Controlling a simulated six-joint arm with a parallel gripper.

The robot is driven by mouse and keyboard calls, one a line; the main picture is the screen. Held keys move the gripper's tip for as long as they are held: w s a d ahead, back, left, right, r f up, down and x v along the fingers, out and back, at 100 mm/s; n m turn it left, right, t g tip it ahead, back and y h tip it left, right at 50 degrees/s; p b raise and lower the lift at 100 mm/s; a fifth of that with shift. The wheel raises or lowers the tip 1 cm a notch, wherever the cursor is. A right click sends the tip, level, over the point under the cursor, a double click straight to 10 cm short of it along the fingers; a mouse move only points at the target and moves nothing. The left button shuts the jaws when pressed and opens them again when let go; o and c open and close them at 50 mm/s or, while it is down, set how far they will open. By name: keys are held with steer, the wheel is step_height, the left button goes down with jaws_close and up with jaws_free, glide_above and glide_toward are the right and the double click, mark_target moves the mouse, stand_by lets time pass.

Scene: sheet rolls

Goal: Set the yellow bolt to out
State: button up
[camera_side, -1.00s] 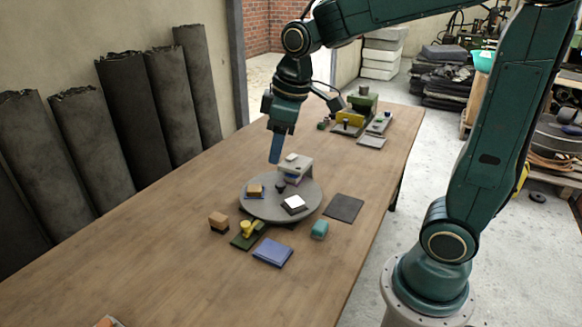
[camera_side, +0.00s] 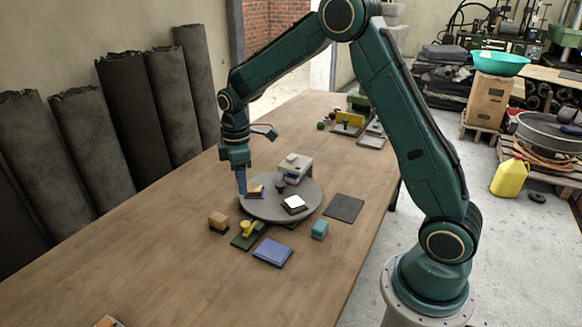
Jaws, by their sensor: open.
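A small yellow piece (camera_side: 247,227) stands on a dark green plate (camera_side: 240,242) in front of the round grey turntable; it may be the yellow bolt, but it is too small to make out its setting.
The turntable (camera_side: 270,209) bears a grey bracket (camera_side: 296,164) and a white-topped block (camera_side: 294,202). Around it lie a tan block (camera_side: 218,221), blue pad (camera_side: 273,252), teal block (camera_side: 320,229) and dark square (camera_side: 344,207). The table's near left is mostly clear.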

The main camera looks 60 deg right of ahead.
mark_target(245, 224)
steer(key=shift+f, duration=0.3)
step_height(245, 224, down, 14)
steer(key=shift+r, duration=0.2)
stand_by(0.6)
